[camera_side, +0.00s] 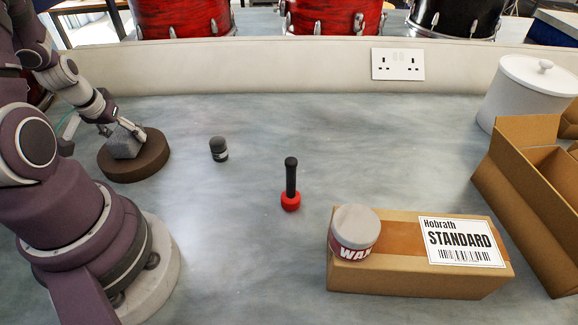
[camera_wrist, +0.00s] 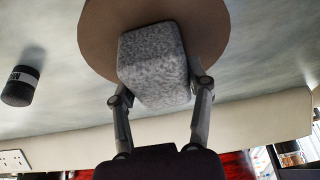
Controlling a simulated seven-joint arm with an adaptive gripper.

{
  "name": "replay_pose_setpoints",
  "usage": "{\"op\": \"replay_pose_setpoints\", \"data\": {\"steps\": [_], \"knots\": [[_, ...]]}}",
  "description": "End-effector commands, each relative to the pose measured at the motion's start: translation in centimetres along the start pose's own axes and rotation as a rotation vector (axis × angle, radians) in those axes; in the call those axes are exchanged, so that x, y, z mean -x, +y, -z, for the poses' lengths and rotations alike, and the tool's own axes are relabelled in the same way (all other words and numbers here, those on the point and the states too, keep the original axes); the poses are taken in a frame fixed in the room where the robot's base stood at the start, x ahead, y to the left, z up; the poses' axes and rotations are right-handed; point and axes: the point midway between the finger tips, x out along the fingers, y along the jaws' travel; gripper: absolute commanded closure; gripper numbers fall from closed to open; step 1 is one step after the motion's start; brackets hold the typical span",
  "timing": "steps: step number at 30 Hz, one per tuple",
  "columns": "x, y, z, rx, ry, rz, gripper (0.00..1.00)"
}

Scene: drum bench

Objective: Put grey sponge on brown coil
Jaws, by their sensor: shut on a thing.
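The grey sponge (camera_side: 124,142) is a speckled block at the left of the side view, at the brown coil. The brown coil (camera_side: 150,164) is a low, round disc flat on the bench. My gripper (camera_side: 138,135) is shut on the sponge from its sides. In the wrist view the sponge (camera_wrist: 153,62) sits between the two fingers of my gripper (camera_wrist: 160,92), with the coil (camera_wrist: 100,25) behind it. The sponge is over the coil's top within its outline; I cannot tell whether they touch. The sponge and gripper hide part of the coil.
A small dark jar (camera_side: 219,149) stands right of the coil. A black-and-red handled thing (camera_side: 291,186) stands mid-bench. A wax tin (camera_side: 355,230) sits on a cardboard box (camera_side: 420,275). An open carton (camera_side: 530,190) and white pot (camera_side: 525,90) are at right. The bench's middle has free room.

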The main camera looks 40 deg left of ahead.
Motion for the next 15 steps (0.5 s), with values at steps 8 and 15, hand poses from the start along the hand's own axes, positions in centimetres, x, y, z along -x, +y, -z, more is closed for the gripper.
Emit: {"op": "replay_pose_setpoints", "data": {"steps": [8,15], "knots": [[0.00,0.01,0.01,0.000,0.000,0.000,0.23],[0.06,0.01,0.04,-0.001,0.001,0.000,0.23]]}}
